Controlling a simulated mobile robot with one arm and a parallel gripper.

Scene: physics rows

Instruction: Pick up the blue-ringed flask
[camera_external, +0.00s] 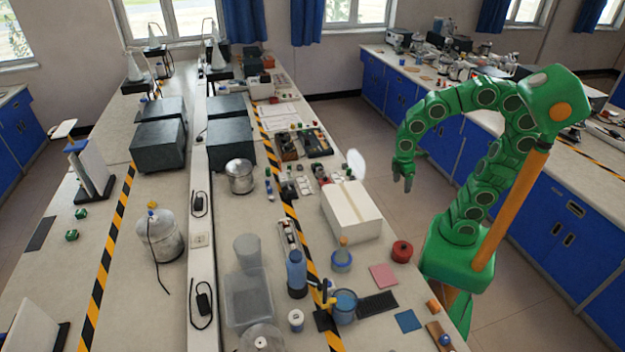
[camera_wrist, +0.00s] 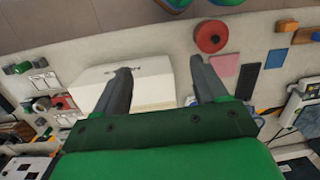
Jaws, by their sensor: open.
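The blue-ringed flask (camera_external: 342,257) stands upright on the bench in the external view, with a blue ring around its lower part and an orange-tinted neck. It is just in front of the white box (camera_external: 350,211). My gripper (camera_external: 404,182) hangs in the air to the right of and above the box, well apart from the flask. In the wrist view my gripper (camera_wrist: 160,65) is open, its two dark fingers spread with nothing held between them. The flask is not clearly visible there; the right finger may hide it.
A red round object (camera_external: 402,251) and a pink square (camera_external: 383,275) lie right of the flask. A blue bottle (camera_external: 297,273) and a blue-tinted beaker (camera_external: 344,306) stand nearby on the left and front. A black pad (camera_external: 377,304) lies flat in front. The floor aisle behind is clear.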

